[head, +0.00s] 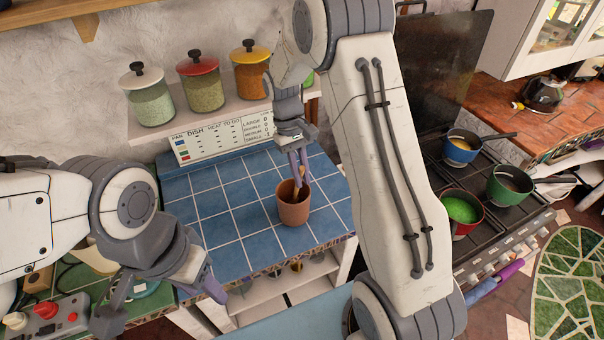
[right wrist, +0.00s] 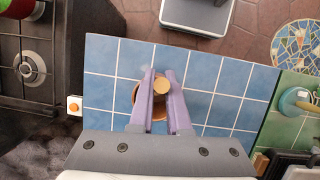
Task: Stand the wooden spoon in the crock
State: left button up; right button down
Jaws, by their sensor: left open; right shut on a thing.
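The brown clay crock (head: 294,210) stands upright on the blue tiled counter. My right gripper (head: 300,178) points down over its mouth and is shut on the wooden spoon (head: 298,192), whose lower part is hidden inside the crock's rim. In the right wrist view the round end of the spoon (right wrist: 161,87) shows between the purple fingers (right wrist: 160,78), with the crock's rim (right wrist: 136,92) around and below it. I cannot tell whether the spoon touches the crock's bottom. My left gripper (head: 163,300) is open and empty at the lower left, off the counter's front edge.
Several lidded jars, one with a red lid (head: 205,92), stand on a shelf behind the counter. A menu board (head: 222,132) leans below them. Pots, one green (head: 509,184), sit on the stove at right. The blue tiles (head: 215,215) left of the crock are clear.

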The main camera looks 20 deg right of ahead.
jog(key=c, duration=0.8)
grip_release()
jog(key=o, duration=0.8)
jog(key=shift+r, duration=0.1)
notch_tip(320, 180, up, 10)
jog(key=p, duration=0.9)
